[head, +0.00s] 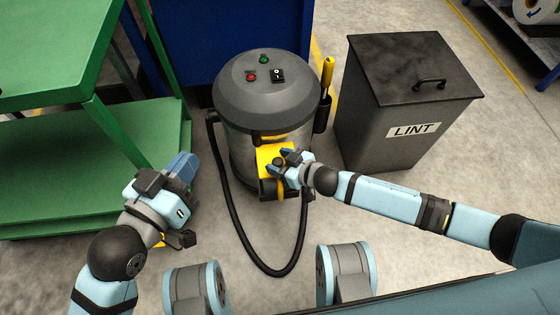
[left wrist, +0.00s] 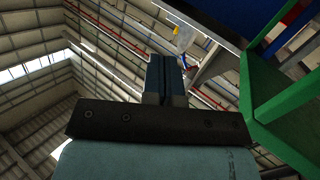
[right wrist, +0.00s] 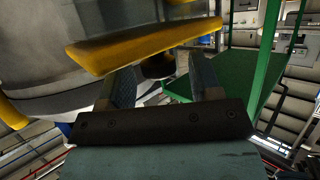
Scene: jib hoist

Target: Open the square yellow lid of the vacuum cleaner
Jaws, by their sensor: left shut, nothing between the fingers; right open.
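The vacuum cleaner (head: 262,92) is a grey drum with a dark domed top. Its square yellow lid (head: 268,156) is low on its front side, partly hidden by my right gripper (head: 284,164). The right wrist view shows the lid (right wrist: 145,42) as a thick yellow slab beside the grey drum. There my right gripper (right wrist: 160,78) is open, its fingers just below the slab. A dark rounded part (right wrist: 158,66) shows between the fingers; I cannot tell whether they touch it. My left gripper (head: 184,166) is shut and empty, left of the vacuum, apart from it; its closed fingers (left wrist: 165,76) show in the left wrist view.
A black hose (head: 240,235) loops over the floor before the vacuum. A yellow-handled tool (head: 327,75) stands at its right side. A dark LINT bin (head: 400,110) is to the right. A green shelf unit (head: 75,150) is at left, near my left arm.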

